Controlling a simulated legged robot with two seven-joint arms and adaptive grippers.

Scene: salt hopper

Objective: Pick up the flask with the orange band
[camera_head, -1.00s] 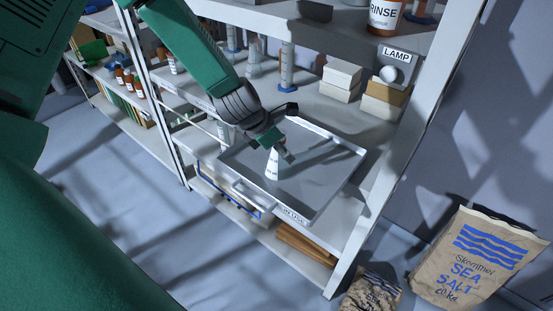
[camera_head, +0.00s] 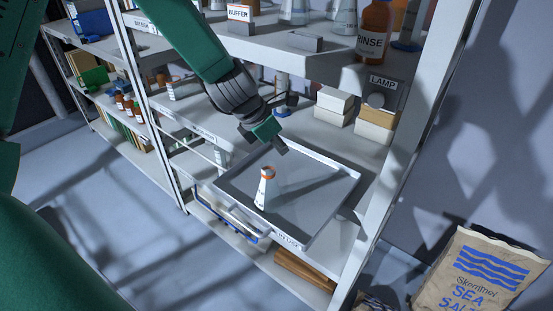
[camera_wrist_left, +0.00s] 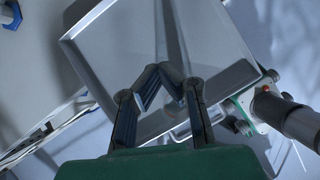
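The flask (camera_head: 264,192) is a small white-looking cone with an orange band at its neck. It stands upright in the grey tray (camera_head: 330,157) on the shelf, left of the tray's middle. My left gripper (camera_head: 268,146) is above and behind the flask in the head view, apart from it, and holds nothing. In the left wrist view the fingertips of this gripper (camera_wrist_left: 160,70) come together over the tray (camera_wrist_left: 110,50). My right gripper is not in view.
The upper shelf (camera_head: 330,52) overhangs the tray, with a brown RINSE bottle (camera_head: 374,30) on it. White boxes (camera_head: 334,101) stand behind the tray. A shelf post (camera_head: 402,150) rises at right. A salt sack (camera_head: 480,275) is on the floor.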

